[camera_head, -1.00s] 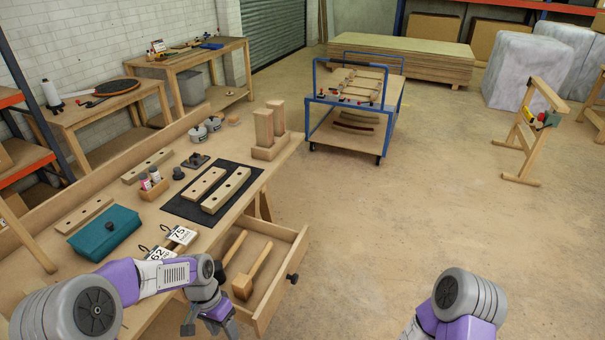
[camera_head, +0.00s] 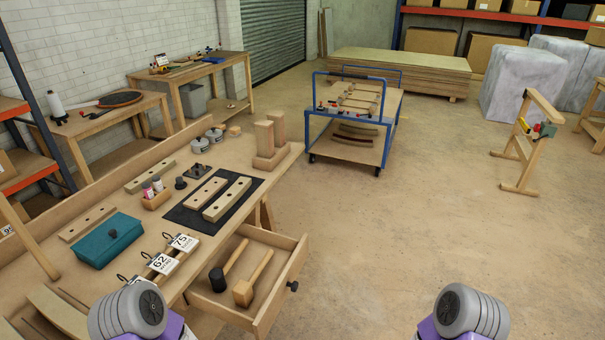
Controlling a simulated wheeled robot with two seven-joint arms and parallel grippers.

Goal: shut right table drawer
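The table drawer (camera_head: 293,262) is pulled out from the front of the wooden workbench (camera_head: 222,237). It stands open, with a dark round knob (camera_head: 293,286) on its front. Inside lie a mallet with a dark head (camera_head: 217,279) and a wooden mallet (camera_head: 243,292). Parts of my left arm and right arm show at the bottom edge, to the left and right. Both of my grippers are out of view. Nothing of mine is seen touching the drawer.
On the bench are a teal box (camera_head: 106,240), number tags (camera_head: 162,262), a black mat (camera_head: 236,212) with wooden strips, and upright blocks (camera_head: 270,140). A blue-framed cart (camera_head: 352,120) stands beyond. The floor (camera_head: 400,230) right of the drawer is clear.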

